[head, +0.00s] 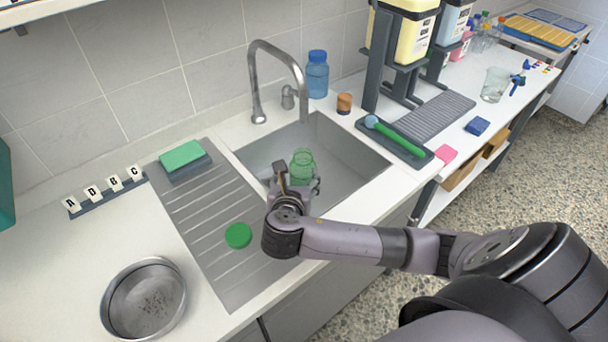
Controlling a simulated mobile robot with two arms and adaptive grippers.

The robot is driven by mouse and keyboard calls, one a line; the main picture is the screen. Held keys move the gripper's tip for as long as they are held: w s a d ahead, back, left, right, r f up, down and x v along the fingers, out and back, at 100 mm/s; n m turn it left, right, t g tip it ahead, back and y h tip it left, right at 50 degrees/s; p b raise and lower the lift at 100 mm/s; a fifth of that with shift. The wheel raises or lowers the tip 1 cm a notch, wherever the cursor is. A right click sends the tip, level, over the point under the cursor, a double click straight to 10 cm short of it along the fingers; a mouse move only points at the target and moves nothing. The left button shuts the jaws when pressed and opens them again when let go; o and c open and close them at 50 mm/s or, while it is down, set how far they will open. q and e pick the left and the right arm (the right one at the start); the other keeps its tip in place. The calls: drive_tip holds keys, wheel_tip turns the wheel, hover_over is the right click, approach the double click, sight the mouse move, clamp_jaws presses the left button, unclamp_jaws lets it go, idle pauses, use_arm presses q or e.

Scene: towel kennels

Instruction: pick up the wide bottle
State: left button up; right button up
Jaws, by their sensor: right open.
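A wide green see-through bottle (302,163) without a cap stands upright in the sink (350,172). My right gripper (298,179) is open over the near part of the sink, its two fingers showing left and right of the bottle's lower part. The gripper hides the bottle's base, and I cannot tell whether the fingers touch it. A round green lid (238,235) lies on the ribbed drainboard (190,200). A blue bottle with a blue cap (317,75) stands behind the sink by the wall. My left gripper is not in view.
A tall faucet (279,50) arches over the sink's back edge. A tray with a green brush (398,138) and a dispenser stand (372,75) are at right.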

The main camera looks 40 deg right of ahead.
approach(304, 152)
drive_tip(key=shift+w+f+p, duration=0.35)
drive_tip(key=shift+w+f, duration=0.1)
drive_tip(key=shift+w, duration=0.15)
drive_tip(key=x, duration=0.4)
drive_tip(key=shift+w, duration=0.1)
drive_tip(key=shift+w+d+f, duration=0.15)
drive_tip(key=shift+w+d, duration=0.1)
drive_tip(key=shift+d, duration=0.05)
drive_tip(key=x, duration=0.4)
drive_tip(key=shift+d+p, duration=0.4)
drive_tip(key=shift+d, duration=0.05)
drive_tip(key=shift+w+d, duration=0.15)
drive_tip(key=shift+w, duration=0.05)
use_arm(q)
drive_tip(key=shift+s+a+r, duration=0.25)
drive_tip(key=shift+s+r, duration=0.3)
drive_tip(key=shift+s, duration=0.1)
